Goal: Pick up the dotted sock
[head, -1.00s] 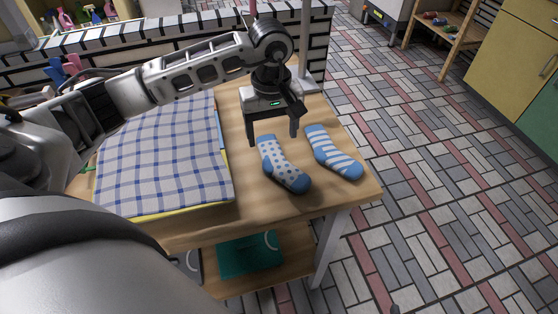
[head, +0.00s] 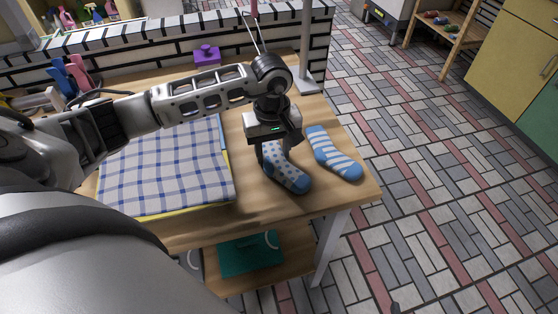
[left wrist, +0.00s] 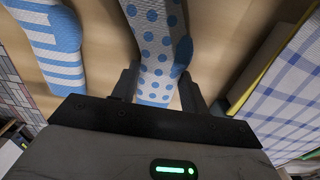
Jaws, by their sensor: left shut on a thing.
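The dotted sock (head: 287,173) is white with blue dots and a blue toe and heel. It lies on the wooden table near its right end. My left gripper (head: 274,161) is over the sock's cuff end, with its fingers on either side. In the left wrist view the dotted sock (left wrist: 155,52) runs between the two fingers of my left gripper (left wrist: 158,90), which is shut on it. The cuff is partly hidden by the gripper. The sock still looks flat on the table. My right gripper is not in view.
A blue-and-white striped sock (head: 333,154) lies just right of the dotted one. A folded checked cloth (head: 165,170) lies to the left on the table (head: 245,205). A metal post (head: 306,50) stands behind. A purple object (head: 207,55) is at the back.

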